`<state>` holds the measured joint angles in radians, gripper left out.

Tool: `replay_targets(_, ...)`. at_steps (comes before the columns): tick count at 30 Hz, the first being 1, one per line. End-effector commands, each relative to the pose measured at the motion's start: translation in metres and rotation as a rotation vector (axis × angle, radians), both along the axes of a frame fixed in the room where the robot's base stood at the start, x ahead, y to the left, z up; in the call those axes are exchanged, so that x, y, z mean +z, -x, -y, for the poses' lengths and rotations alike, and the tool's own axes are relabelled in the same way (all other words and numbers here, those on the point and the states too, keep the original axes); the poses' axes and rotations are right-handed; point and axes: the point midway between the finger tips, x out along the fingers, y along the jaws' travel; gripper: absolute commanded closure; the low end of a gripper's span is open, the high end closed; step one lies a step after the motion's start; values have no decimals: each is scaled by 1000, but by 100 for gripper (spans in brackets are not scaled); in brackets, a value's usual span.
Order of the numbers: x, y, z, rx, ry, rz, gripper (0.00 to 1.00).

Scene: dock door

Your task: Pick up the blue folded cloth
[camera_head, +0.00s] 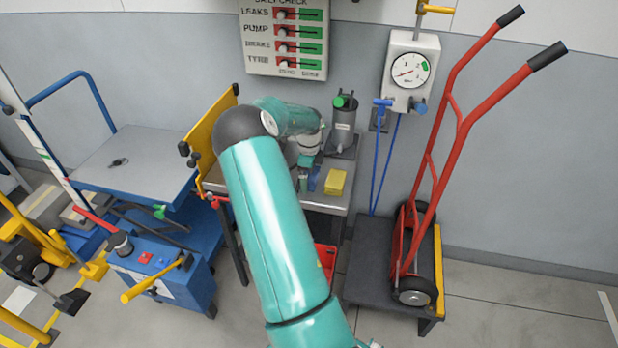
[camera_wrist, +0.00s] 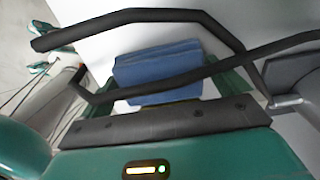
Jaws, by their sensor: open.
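The blue folded cloth (camera_wrist: 158,66) lies in the middle of the wrist view, close in front of my gripper. The dark fingers of my gripper (camera_wrist: 178,50) are apart, and their bars cross in front of the cloth in the picture. I see no grip on it, and I cannot tell whether a finger touches it. In the head view, a narrow blue piece (camera_head: 314,180), likely the cloth, shows on the grey bench (camera_head: 318,204), beside my wrist. My arm hides the rest there.
A yellow block (camera_head: 336,182) lies just right of the blue piece. A grey canister with a green top (camera_head: 343,122) stands behind it. A yellow panel (camera_head: 212,138) rises at the bench's left. A red hand truck (camera_head: 432,190) stands on a dark platform to the right.

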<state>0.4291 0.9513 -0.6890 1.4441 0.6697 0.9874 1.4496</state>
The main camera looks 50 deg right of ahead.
Motion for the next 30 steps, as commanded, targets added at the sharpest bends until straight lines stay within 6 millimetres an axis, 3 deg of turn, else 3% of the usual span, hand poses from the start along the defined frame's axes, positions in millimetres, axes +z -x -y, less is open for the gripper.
replay_targets(2, 0, 0, 0, 0, 0, 0, 4)
replay_targets(6, 0, 0, 0, 0, 0, 0, 31)
replay_targets(20, 10, 0, 0, 1, 1, 0, 32)
replay_targets(25, 33, 0, 0, 1, 1, 2, 32)
replay_targets(30, 68, 2, -31, 5, 1, 4, 32)
